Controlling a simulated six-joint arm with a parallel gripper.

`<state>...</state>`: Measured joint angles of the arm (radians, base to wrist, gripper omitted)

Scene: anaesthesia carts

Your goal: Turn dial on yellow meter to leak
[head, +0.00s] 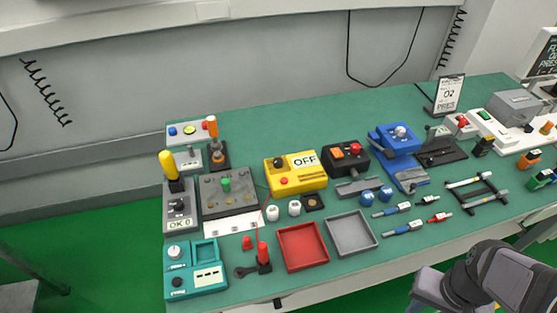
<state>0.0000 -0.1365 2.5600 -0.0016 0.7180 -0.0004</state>
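The yellow meter (293,184) sits on the green table, left of the middle. A dark round knob (278,162) is on its upper left, and a red button (284,181) is below it. A white display (305,160) on its top reads "OFF". The knob's pointer direction is too small to make out. My arm shows at the lower right, well away from the meter. My gripper's fingers are not in view.
A black box with orange and red buttons (346,158) stands close on the right. A grey panel with a green knob (226,190) is on the left. White cylinders (295,208), a red tray (302,247) and a grey tray (351,233) lie in front. The table behind is clear.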

